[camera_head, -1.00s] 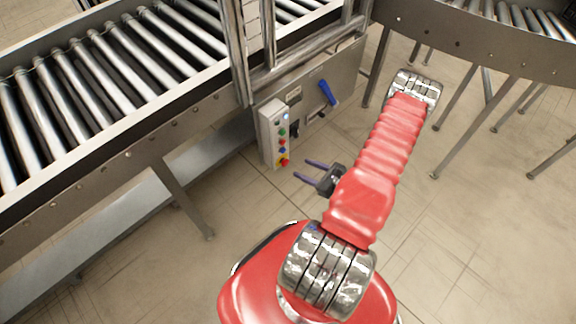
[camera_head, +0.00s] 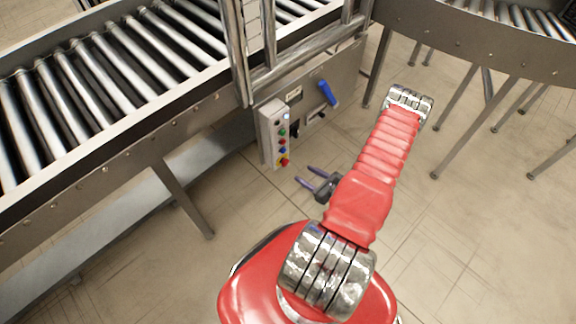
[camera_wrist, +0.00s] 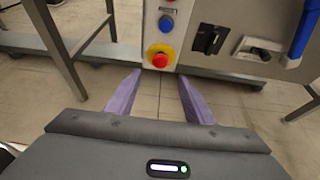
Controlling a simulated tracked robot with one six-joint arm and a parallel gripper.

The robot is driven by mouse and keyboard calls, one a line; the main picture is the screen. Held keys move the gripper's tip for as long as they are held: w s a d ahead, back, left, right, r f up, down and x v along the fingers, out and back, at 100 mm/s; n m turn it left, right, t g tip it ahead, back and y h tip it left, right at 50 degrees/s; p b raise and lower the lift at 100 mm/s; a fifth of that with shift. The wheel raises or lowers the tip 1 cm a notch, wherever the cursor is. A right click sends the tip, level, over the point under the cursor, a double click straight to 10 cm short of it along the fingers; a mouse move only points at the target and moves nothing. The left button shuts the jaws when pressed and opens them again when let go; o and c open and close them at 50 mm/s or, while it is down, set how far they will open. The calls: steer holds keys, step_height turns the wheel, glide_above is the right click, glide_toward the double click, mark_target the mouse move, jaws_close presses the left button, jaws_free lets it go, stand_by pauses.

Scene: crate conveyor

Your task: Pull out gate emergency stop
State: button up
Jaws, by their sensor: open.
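The emergency stop is a red mushroom button (camera_wrist: 160,60) on a yellow base, at the bottom of the grey control box. In the head view the red button (camera_head: 283,162) sits at the box's lower end. My gripper (camera_head: 311,175) is open and empty, to the right of and a little below the button in the head view. In the wrist view its two purple fingers (camera_wrist: 158,88) are spread apart, with the button ahead and between their tips in the picture. The fingers do not appear to touch it.
The control box (camera_head: 268,137) carries several coloured buttons. A panel beside it has a black switch (camera_wrist: 208,40) and a blue handle (camera_head: 327,93). A roller conveyor (camera_head: 110,75) runs above left, with support legs (camera_wrist: 55,45). The floor (camera_head: 450,220) at right is clear.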

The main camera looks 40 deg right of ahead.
mark_target(287, 164)
steer(key=x, duration=1.1)
steer(key=shift+w+f, duration=0.15)
steer(key=shift+w, duration=0.1)
steer(key=shift+c, duration=0.5)
jaws_close()
